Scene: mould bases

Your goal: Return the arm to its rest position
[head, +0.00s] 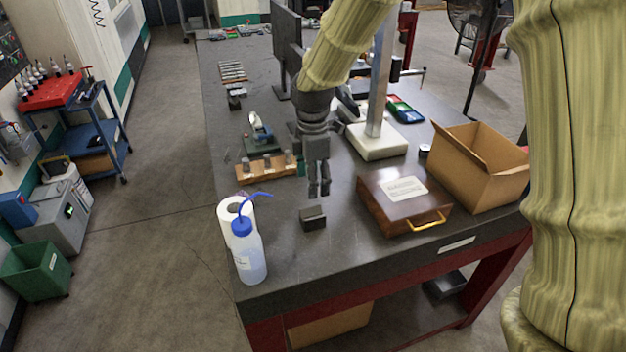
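My gripper (319,188) hangs pointing down over the dark workbench (290,268), at the end of my sleeved arm. Its two dark fingers look slightly apart with nothing visible between them. A small dark block (313,218) sits on the bench just below the fingertips in the picture, and it looks apart from them. The part of the bench behind the gripper and forearm is hidden.
Left of the gripper are a wooden holder (262,170), a paper roll (229,208) and a wash bottle (247,252). Right are a brown case (390,205), an open cardboard box (475,170) and a stand with a pale base (377,142). The front bench middle is clear.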

